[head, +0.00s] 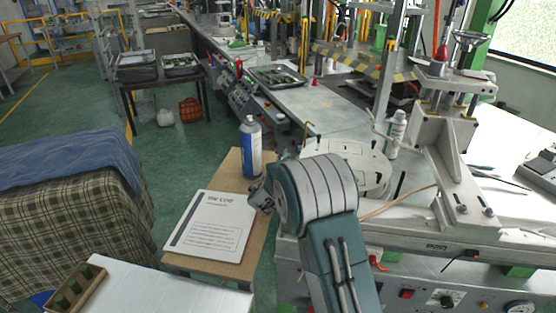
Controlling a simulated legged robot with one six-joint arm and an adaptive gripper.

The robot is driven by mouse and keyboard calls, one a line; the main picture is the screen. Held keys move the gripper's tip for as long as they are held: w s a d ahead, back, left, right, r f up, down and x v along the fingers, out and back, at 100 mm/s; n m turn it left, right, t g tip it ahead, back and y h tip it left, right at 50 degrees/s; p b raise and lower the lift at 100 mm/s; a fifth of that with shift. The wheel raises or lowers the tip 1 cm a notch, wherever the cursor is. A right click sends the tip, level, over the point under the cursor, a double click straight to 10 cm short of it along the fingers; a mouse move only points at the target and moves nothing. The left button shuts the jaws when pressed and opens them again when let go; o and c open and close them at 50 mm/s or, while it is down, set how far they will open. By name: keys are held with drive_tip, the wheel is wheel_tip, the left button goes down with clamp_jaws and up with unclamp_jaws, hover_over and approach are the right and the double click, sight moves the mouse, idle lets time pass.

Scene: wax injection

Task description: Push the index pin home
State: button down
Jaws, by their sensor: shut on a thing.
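A round pale plate (350,160) with dark slots lies flat on the machine bench, behind my arm. A thin yellowish bent rod (308,128) stands at its far left edge. I cannot tell whether this rod is the index pin, and no other pin shows clearly. My teal and grey arm rises from the bottom and covers the near left part of the plate. A short grey part of my arm juts left toward the side table. My gripper's fingers do not show; the arm seems to hide them.
A press column (442,150) stands right of the plate, with a white bottle (396,135) between them. A thin tan tube (400,202) runs along the plate's near right side. A blue bottle (250,148) and a document (212,226) occupy the wooden side table (232,170) at left.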

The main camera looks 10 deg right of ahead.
drive_tip(key=shift+s+d+f+y, duration=0.1)
drive_tip(key=shift+d+f+y, duration=0.05)
drive_tip(key=shift+f+y, duration=0.25)
drive_tip(key=c, duration=0.6)
unclamp_jaws()
drive_tip(key=shift+f, duration=0.1)
drive_tip(key=shift+o, duration=0.6)
drive_tip(key=shift+a+r, duration=0.2)
drive_tip(key=shift+a, duration=0.25)
drive_tip(key=v, duration=1.1)
drive_tip(key=shift+s+a+f, duration=0.1)
drive_tip(key=shift+a+f, duration=0.1)
drive_tip(key=shift+a, duration=0.25)
drive_tip(key=shift+s, duration=0.15)
